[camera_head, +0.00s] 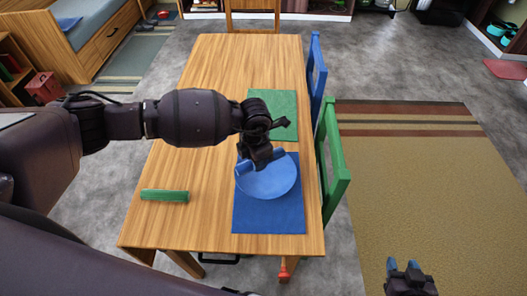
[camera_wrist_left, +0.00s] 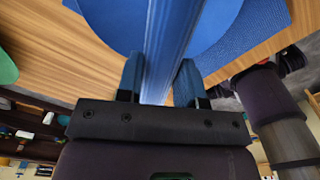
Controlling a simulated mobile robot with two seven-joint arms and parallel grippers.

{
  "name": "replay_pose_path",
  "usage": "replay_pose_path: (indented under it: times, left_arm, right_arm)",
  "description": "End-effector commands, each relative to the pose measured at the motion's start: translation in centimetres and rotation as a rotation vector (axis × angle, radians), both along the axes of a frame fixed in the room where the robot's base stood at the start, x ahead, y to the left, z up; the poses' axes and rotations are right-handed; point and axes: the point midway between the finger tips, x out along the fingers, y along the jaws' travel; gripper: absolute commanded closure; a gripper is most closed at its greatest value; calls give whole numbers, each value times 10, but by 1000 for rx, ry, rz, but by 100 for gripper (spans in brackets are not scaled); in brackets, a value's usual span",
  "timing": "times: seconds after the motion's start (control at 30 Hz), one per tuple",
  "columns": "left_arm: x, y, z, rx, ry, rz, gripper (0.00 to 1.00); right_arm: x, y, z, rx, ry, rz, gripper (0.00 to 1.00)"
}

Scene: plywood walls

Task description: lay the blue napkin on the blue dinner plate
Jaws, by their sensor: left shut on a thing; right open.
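The blue dinner plate (camera_head: 268,184) sits on a blue placemat (camera_head: 268,218) near the table's right edge; it also shows in the left wrist view (camera_wrist_left: 215,25). My left gripper (camera_head: 261,164) is over the plate's far part, shut on the rolled blue napkin (camera_head: 244,168). The napkin shows on both sides of the jaws, and in the left wrist view (camera_wrist_left: 167,50) it runs between the two fingers. I cannot tell whether the napkin touches the plate. My right gripper (camera_head: 408,272) is open and empty, low at the right, off the table.
A rolled green napkin (camera_head: 164,196) lies on the wooden table (camera_head: 200,222) at the left. A green placemat (camera_head: 283,108) lies beyond the plate. A green chair (camera_head: 333,165) and a blue chair (camera_head: 316,75) stand along the right edge.

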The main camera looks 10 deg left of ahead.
Motion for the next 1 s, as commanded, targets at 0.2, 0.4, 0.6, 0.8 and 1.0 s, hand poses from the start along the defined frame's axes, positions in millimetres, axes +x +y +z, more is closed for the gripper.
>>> replay_pose_path:
  times: [0.2,0.4,0.6,0.8,1.0]
  left_arm:
    - [9,-10,7,4,0,285,88]
    - [13,-16,10,6,-1,456,88]
    - [15,-17,9,7,-1,512,88]
    - [15,-17,1,6,-1,513,88]
    - [14,-17,-13,7,0,512,88]
  right_arm:
    - [-5,-1,5,0,9,-4,57]
    - [-8,-2,5,0,16,-5,57]
    - [-6,-1,5,0,14,-5,57]
    - [-2,-1,2,-1,6,-1,57]
    - [0,0,-8,0,4,1,57]
